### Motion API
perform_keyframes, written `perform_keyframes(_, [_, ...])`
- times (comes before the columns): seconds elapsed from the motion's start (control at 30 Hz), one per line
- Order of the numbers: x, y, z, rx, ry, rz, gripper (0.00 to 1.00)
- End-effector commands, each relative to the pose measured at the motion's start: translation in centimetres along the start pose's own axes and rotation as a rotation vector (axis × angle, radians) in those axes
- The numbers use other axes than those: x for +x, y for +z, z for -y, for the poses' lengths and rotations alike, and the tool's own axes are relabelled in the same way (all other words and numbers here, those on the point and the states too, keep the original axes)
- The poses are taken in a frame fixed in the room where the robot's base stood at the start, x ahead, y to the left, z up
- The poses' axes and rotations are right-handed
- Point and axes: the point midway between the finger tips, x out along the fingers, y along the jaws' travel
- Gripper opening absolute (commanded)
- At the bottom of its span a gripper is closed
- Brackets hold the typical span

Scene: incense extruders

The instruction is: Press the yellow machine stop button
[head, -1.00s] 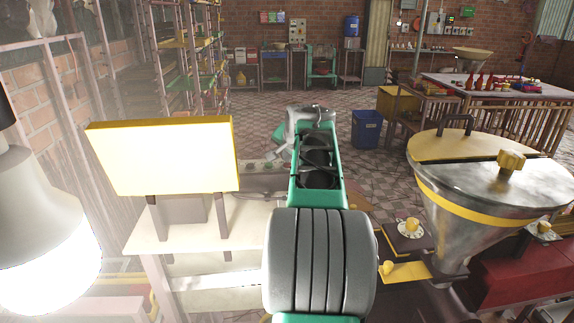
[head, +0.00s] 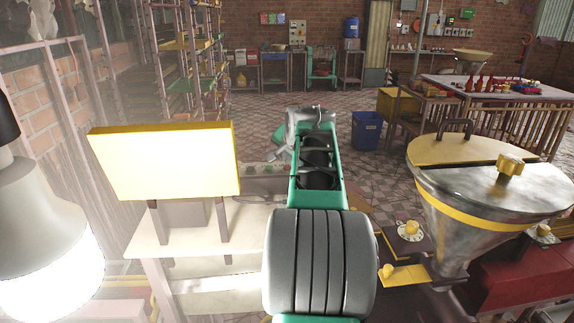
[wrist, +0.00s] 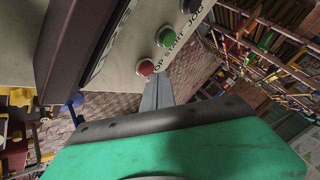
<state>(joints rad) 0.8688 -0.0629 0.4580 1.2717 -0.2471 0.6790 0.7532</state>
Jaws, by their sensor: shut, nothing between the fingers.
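In the wrist view, a pale control panel (wrist: 130,55) carries a red button (wrist: 146,67), a green button (wrist: 166,37) and a black button (wrist: 191,6) in a row. Printed lettering beside them reads partly "OP START JOG"; the start of the first word is hidden. My gripper (wrist: 157,80) is shut and empty, its grey fingertips close beside the red button. I cannot tell whether they touch it.
A bright yellow-edged board (head: 165,160) stands left of my arm. A large metal hopper (head: 470,215) with a yellow band stands to the right. A glowing lamp (head: 45,240) is at the near left. A blue bin (head: 366,131) stands on open tiled floor beyond.

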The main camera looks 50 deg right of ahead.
Motion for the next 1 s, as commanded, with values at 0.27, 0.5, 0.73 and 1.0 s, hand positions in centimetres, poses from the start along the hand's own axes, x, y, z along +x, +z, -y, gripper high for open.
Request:
perform_keyframes(0.27, [-0.4, -0.3, 0.2, 0.000, 0.000, -0.001, 0.00])
perform_keyframes(0.5, [-1.1, -0.8, 0.8, 0.000, -0.001, -0.002, 0.00])
perform_keyframes(0.73, [-2.8, -2.0, 2.0, 0.000, 0.000, -0.001, 0.00])
perform_keyframes(1.0, [-4.0, -2.9, 2.9, 0.000, 0.000, -0.001, 0.00])
